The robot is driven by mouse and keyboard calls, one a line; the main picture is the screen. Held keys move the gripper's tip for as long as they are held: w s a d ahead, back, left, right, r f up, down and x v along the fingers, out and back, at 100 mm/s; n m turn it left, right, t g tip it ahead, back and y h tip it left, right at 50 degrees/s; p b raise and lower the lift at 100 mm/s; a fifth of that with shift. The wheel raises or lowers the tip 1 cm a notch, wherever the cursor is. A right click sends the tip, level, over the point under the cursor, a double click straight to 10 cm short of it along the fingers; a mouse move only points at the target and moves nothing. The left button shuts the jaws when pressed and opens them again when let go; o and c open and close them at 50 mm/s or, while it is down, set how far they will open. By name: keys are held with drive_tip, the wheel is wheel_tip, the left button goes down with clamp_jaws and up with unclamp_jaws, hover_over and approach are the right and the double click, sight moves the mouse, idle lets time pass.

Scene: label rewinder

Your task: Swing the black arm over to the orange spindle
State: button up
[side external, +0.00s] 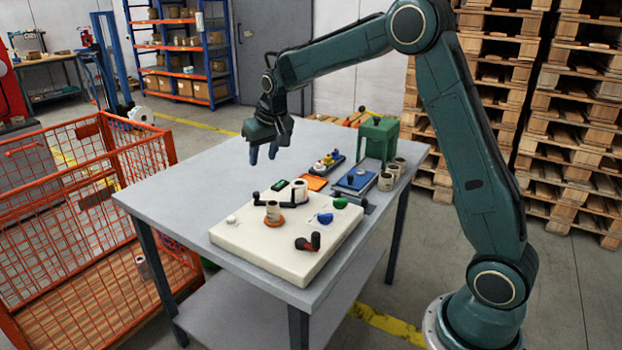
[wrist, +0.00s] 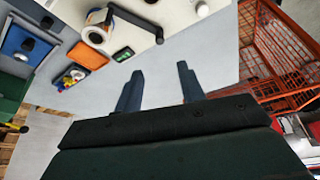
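The cream rewinder board (side external: 235,236) lies on the grey table. The orange spindle (side external: 274,223) shows as an orange disc under a beige core on the board's left half. The black arm (side external: 262,203) is a low bar with an upright knob, beside the beige core and running towards a white roll (side external: 300,188); its exact ends are partly hidden. In the wrist view the black arm (wrist: 135,22) runs along the board edge, beside the white roll (wrist: 97,33). My gripper (side external: 263,154) is open and empty, above and behind the board; its fingers also show in the wrist view (wrist: 158,80).
A black-and-red crank (side external: 308,242), a green knob (side external: 340,203) and a blue piece (side external: 325,217) are on the board. An orange pad (side external: 314,183), a blue tray (side external: 355,182) and a green device (side external: 379,138) stand behind. The table's left side is clear.

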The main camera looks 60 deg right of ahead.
sight(258, 193)
drive_tip(key=x, duration=1.3)
drive_tip(key=shift+w+d+f, duration=0.15)
drive_tip(key=shift+f, duration=0.2)
clamp_jaws()
